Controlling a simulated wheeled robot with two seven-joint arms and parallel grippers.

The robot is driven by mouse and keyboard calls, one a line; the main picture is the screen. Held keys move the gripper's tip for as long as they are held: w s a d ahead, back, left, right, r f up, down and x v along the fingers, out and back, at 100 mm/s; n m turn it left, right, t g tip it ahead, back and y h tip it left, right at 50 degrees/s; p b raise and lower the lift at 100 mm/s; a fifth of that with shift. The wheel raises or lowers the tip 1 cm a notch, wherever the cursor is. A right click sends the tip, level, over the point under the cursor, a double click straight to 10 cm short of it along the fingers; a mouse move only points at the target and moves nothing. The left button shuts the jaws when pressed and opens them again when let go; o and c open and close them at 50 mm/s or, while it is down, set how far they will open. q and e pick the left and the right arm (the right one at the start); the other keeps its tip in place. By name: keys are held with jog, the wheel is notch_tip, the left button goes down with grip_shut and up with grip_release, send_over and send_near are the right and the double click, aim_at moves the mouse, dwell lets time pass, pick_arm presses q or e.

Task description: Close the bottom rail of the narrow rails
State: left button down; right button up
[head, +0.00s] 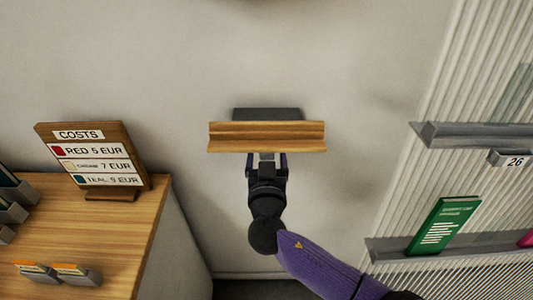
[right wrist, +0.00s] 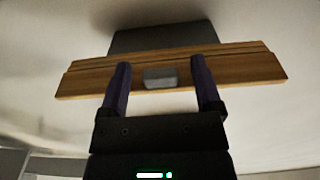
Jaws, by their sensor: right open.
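A wooden rail (head: 267,137) with a groove along it sticks out in front of the wall, with a dark grey block (head: 267,114) behind it. The rail also shows in the right wrist view (right wrist: 255,66). A small grey tab (right wrist: 160,77) sits on its near face. My right gripper (head: 267,160) is open at the rail's near side. In the right wrist view its two fingers stand on either side of the tab, apart from it. I cannot tell whether the fingertips touch the rail. My left gripper is not in view.
A wooden table (head: 110,240) at left carries a price sign (head: 95,160) and small grey card holders (head: 60,273). At right, grey ledges (head: 480,134) run along a ribbed panel; the lower one holds a green card (head: 443,225). The wall around the rail is bare.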

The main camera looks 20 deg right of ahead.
jog(key=shift+w+d, duration=0.1)
jog(key=shift+w, duration=0.3)
